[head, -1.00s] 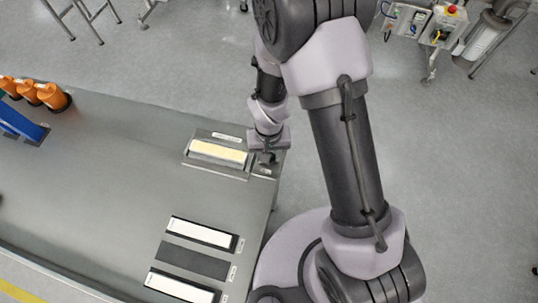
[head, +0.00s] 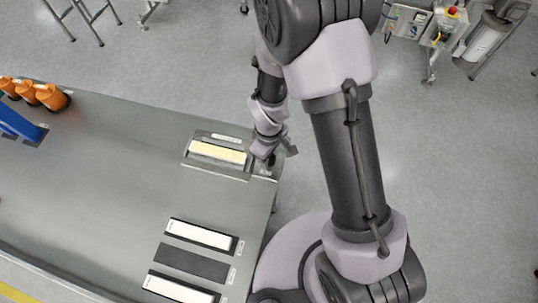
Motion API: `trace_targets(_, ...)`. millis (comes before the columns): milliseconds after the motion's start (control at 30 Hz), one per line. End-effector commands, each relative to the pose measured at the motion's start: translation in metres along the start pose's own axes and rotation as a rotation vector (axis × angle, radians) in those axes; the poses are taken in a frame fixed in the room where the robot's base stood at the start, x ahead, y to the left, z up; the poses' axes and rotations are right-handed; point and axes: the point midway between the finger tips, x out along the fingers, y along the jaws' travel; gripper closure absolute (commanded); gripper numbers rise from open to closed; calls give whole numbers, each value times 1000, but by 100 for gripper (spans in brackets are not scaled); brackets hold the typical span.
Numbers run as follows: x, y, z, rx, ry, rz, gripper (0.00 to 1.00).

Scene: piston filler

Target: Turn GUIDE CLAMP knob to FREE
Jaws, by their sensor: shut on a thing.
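My gripper (head: 268,160) points down at the right end of a grey metal fixture (head: 188,160) near the table's right edge. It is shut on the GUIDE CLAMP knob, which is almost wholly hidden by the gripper. The knob's markings are too small to read, so I cannot tell which setting it points to. A pale cream bar (head: 218,153) lies in the fixture, left of the gripper. A small label (head: 226,138) sits along the fixture's back.
Two white strips in dark frames (head: 201,234) (head: 180,288) and a dark plate (head: 193,262) lie on the table's (head: 100,190) front right. Orange-capped items (head: 50,97) and a blue part (head: 18,123) stand at the far left. The table's middle is clear.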

Motion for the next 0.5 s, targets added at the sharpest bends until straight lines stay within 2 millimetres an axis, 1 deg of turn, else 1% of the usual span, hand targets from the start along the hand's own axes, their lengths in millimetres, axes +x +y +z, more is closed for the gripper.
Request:
trace_targets(200, -1, 0, -1, -76, 2, 1, 100)
trace_targets(500, -1, 0, -1, -111, 2, 1, 100)
